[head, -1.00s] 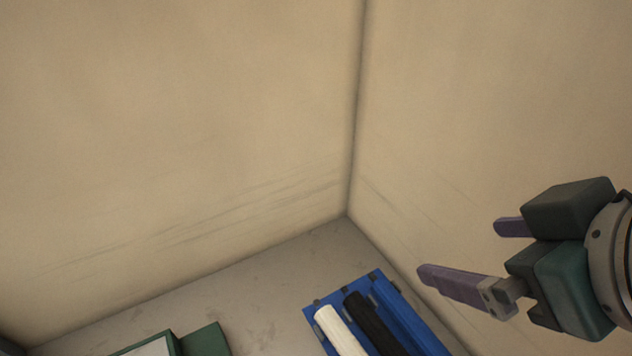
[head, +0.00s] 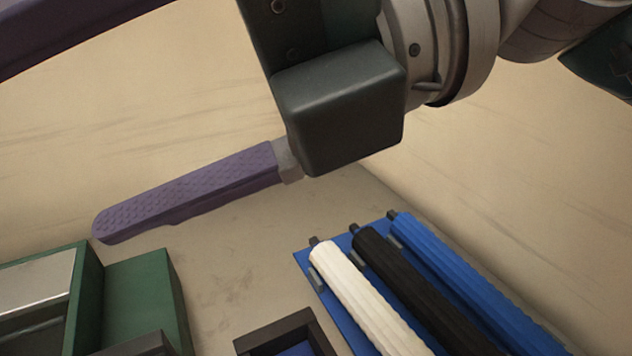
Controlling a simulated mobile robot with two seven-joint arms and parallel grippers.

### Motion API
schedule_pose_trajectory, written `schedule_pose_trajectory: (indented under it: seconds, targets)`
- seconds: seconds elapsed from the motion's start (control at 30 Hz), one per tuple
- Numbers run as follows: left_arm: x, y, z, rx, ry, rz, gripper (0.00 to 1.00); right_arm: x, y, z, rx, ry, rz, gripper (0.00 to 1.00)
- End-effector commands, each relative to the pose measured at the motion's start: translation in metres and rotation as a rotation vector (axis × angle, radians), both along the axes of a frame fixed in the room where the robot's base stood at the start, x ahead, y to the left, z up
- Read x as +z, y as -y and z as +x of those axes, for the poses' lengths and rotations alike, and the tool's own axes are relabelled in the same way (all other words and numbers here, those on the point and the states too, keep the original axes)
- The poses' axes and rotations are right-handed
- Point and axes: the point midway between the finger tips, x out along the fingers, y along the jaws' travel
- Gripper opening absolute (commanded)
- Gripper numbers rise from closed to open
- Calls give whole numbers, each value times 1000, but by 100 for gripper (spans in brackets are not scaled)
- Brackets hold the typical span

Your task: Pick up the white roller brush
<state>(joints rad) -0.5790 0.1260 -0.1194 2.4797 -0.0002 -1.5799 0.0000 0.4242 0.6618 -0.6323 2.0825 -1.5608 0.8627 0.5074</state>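The white roller brush (head: 365,300) lies in the blue holder (head: 319,292) at the lower right of the head view, left of a black roller (head: 420,290) and a blue roller (head: 455,270). Its near end is cut off by the bottom edge. My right gripper (head: 50,150) reaches in from the upper right, its purple fingers pointing left. The fingers are wide apart with nothing between them; one tip is outside the picture. The gripper appears above the rollers and apart from them. My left gripper is not in view.
A green box (head: 88,300) with a pale panel and a green block (head: 145,300) stand at the lower left. A dark-rimmed tray (head: 270,335) with blue inside is at the bottom middle. Beige walls meet behind. Bare grey surface (head: 235,260) lies between the boxes and holder.

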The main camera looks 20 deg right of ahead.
Motion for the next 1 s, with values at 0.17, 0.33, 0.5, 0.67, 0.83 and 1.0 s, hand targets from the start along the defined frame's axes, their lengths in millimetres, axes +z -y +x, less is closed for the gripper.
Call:
schedule_pose_trajectory:
  seconds: [0.17, 0.33, 0.5, 0.67, 0.83, 1.0]
  targets:
    - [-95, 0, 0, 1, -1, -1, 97, -178, 92, 21, 20, 11, -639, 98]
    - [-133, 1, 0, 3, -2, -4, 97, -234, 187, 39, -76, -46, -1055, 98]
    - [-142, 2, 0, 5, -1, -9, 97, -245, 228, 43, -137, -89, -1217, 98]
    - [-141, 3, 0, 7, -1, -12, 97, -266, 230, 45, -138, -97, -1229, 98]
    - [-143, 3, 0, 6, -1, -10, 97, -284, 229, 48, -138, -94, -1227, 98]
    - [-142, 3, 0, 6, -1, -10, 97, -304, 229, 45, -135, -95, -1226, 98]
